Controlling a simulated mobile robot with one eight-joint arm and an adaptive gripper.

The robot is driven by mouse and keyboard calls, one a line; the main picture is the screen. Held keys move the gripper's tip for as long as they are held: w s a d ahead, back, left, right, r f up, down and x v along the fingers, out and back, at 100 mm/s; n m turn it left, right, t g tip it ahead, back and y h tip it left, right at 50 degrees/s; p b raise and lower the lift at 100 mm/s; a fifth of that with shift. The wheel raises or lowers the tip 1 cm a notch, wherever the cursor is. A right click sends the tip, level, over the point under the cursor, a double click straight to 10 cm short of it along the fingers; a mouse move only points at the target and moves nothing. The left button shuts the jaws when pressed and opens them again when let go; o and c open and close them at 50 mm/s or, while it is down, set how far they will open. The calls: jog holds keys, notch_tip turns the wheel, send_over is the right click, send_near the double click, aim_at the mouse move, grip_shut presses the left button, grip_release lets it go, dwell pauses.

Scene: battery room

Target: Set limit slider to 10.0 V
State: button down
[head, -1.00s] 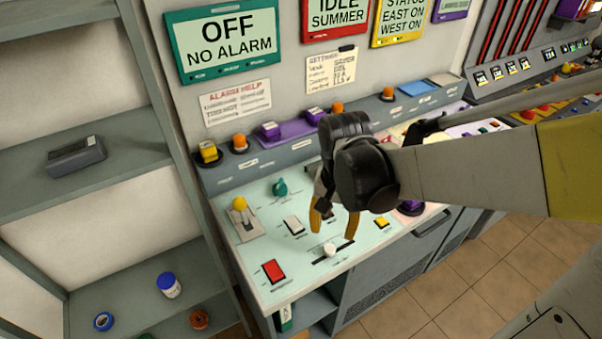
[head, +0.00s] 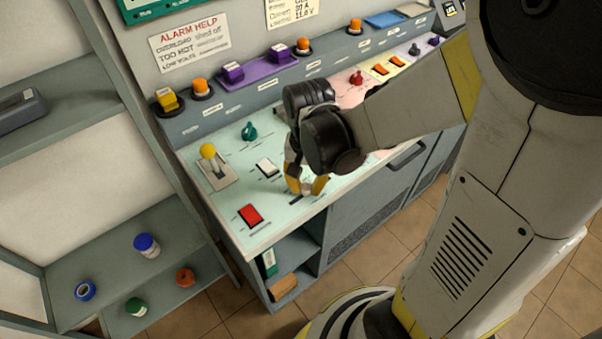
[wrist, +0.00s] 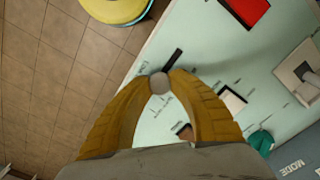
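The pale slider knob (wrist: 159,83) sits between my yellow fingertips in the wrist view, with a finger against each side. My gripper (head: 306,188) is low over the front of the pale green panel (head: 222,202) and appears shut on the knob. The dark slider slot (wrist: 173,59) runs from the knob toward the red switch's side in the wrist view; it also shows just left of the fingers in the head view (head: 296,200). The rest of the slot is hidden behind the fingers. The scale marks are too small to read.
Close by on the panel are a red rocker switch (head: 250,216), a white rocker switch (head: 267,168), a yellow-tipped lever (head: 208,152) and a teal knob (head: 249,131). A shelf unit (head: 95,262) stands at the left. Tiled floor (head: 232,322) lies in front.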

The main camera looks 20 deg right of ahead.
aim_at(295, 201)
jog(key=shift+s+a, duration=0.25)
jog(key=shift+a, duration=0.55)
jog(key=shift+s+a, duration=0.2)
jog(key=shift+a, duration=0.6)
jog(key=c, duration=1.2)
grip_release()
jog(key=shift+a, duration=0.15)
jog(key=shift+o, duration=0.2)
notch_tip(295, 201, up, 12)
